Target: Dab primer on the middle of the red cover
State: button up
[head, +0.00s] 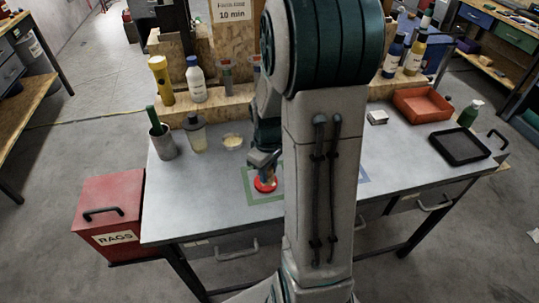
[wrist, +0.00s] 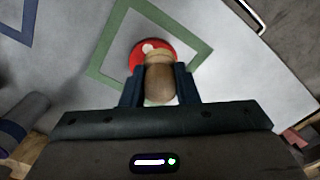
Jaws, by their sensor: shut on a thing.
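The red cover (head: 265,186) is a round disc on the grey bench, inside a green square outline (head: 250,196). It also shows in the wrist view (wrist: 136,62), with a pale spot (wrist: 148,47) near its middle. My gripper (head: 266,166) is shut on a tan, rounded dabber (wrist: 160,80), between dark blue fingers. The dabber is over the cover and hides part of it. I cannot tell whether its far end touches the cover. A shallow dish (head: 233,141) with pale contents, possibly primer, stands behind and left of the gripper.
A lidded jar (head: 197,136) and a grey cup (head: 162,144) with a green handle stand at the left. A red tray (head: 423,103) and black tray (head: 459,149) are at the right. My arm hides the bench's middle. The front left bench is clear.

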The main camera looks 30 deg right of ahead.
jog(key=shift+r+p, duration=1.9)
jog(key=shift+r, duration=0.85)
